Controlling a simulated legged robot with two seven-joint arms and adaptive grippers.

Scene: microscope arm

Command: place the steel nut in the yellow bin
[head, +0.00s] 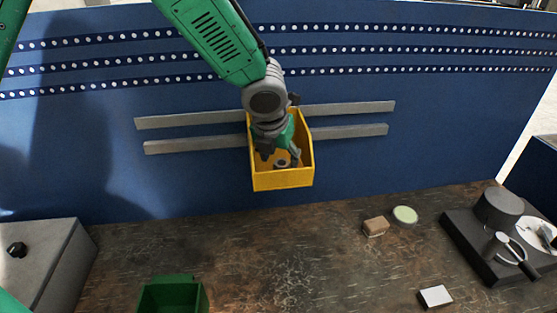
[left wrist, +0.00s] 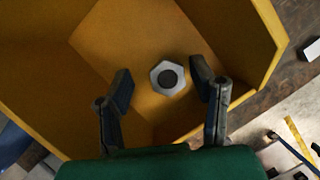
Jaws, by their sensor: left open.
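The yellow bin (head: 283,180) hangs on the grey rails of the blue wall panel. It fills most of the left wrist view (left wrist: 40,60). The steel nut (left wrist: 168,77), a grey hexagon with a dark round centre, lies inside the bin. In the head view it shows small and partly hidden near the fingers (head: 281,162). My left gripper (head: 279,158) reaches down into the bin from above. Its fingers (left wrist: 162,97) are spread apart, with the nut beyond and between them, seemingly not gripped. My right gripper is not in view.
Below the wall is a dark worn tabletop (head: 270,250). On it are a green bin (head: 172,295), a brown block (head: 375,226), a pale green disc (head: 405,215), a white-topped block (head: 435,296) and a black device (head: 497,235). A grey box (head: 45,262) stands at the left.

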